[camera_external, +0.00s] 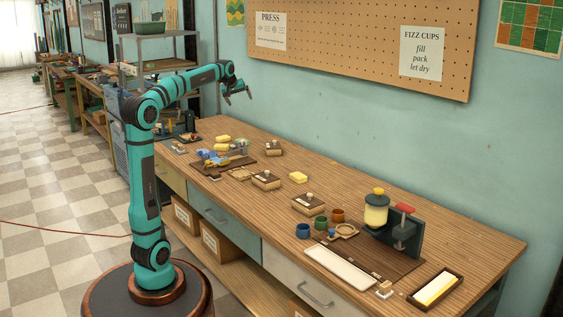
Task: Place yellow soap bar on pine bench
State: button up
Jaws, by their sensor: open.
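A yellow soap bar (298,177) lies on the wooden bench top (240,215), near its middle. I cannot tell which bar is the task's own. My gripper (239,100) is open and empty, raised in the air above the far left part of the bench, apart from everything.
A dark press (403,235) and a yellow jar (376,211) stand at the right, with small cups (303,231) and a white tray (341,268). Wooden moulds (266,181) dot the middle. The back strip along the wall is mostly clear.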

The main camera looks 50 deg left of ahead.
jog(key=s+d+r+m+t, duration=0.3)
jog(key=s+d+m+t, duration=0.2)
jog(key=s+d, duration=1.1)
jog(key=s+d+f+m+t+h, duration=0.1)
jog(key=s+d+f+m+t, duration=0.1)
jog(key=s+d, duration=0.4)
jog(key=s+d+f+m+t+h, duration=0.1)
jog(key=s+d+f+m+t, duration=0.2)
jog(key=s+d, duration=0.3)
jog(key=s+t, duration=0.1)
jog(key=s, duration=0.4)
jog(key=shift+s+d+f+m+h, duration=0.15)
jog(key=shift+s+f+m+h, duration=0.2)
jog(key=shift+m+h, duration=0.05)
